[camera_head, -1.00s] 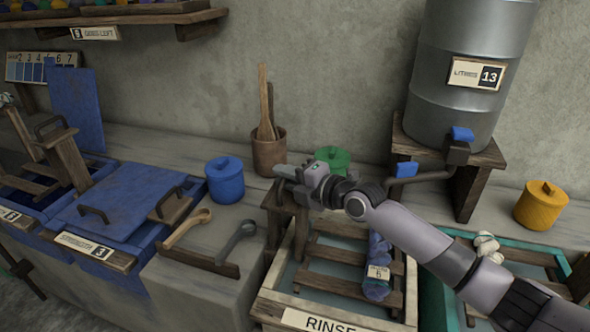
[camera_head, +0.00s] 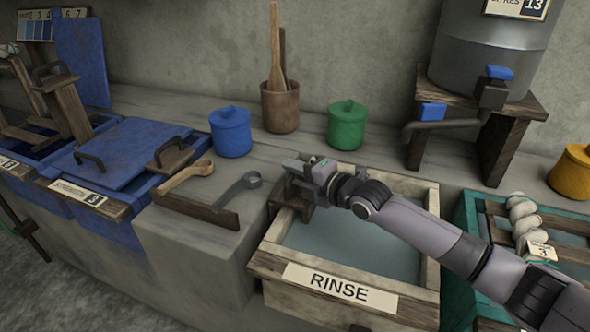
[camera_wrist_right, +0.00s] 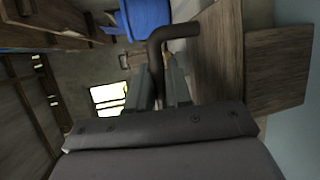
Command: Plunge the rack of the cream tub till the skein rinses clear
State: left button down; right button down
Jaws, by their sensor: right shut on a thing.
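The cream tub (camera_head: 434,225) labelled RINSE stands at the front middle, filled with grey-blue water (camera_head: 355,245). My right gripper (camera_head: 300,172) is low at the tub's back left corner, over the rack's brown wooden post (camera_head: 285,193). In the wrist view its fingers (camera_wrist_right: 158,88) are shut on a dark bent handle (camera_wrist_right: 172,34). The slats of the rack and the skein do not show; the water surface looks plain. My right arm hides part of the tub's right side. My left gripper is not in view.
A teal tub (camera_head: 468,215) with a pale skein (camera_head: 522,215) on its rack stands at right. A blue-lidded vat (camera_head: 120,160), a blue pot (camera_head: 231,135), a green pot (camera_head: 347,128) and ladles (camera_head: 238,190) are at left and behind. A metal tank (camera_head: 490,50) stands behind.

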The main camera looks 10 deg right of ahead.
jog(key=shift+f+b, duration=0.3)
jog(key=shift+f, duration=0.5)
jog(key=shift+s+f, duration=0.1)
jog(key=c, duration=1.1)
grip_release()
jog(key=shift+s+d+r, duration=0.3)
jog(key=shift+s+d, duration=0.05)
jog(key=shift+p+v, duration=0.6)
jog(key=shift+v, duration=2.45)
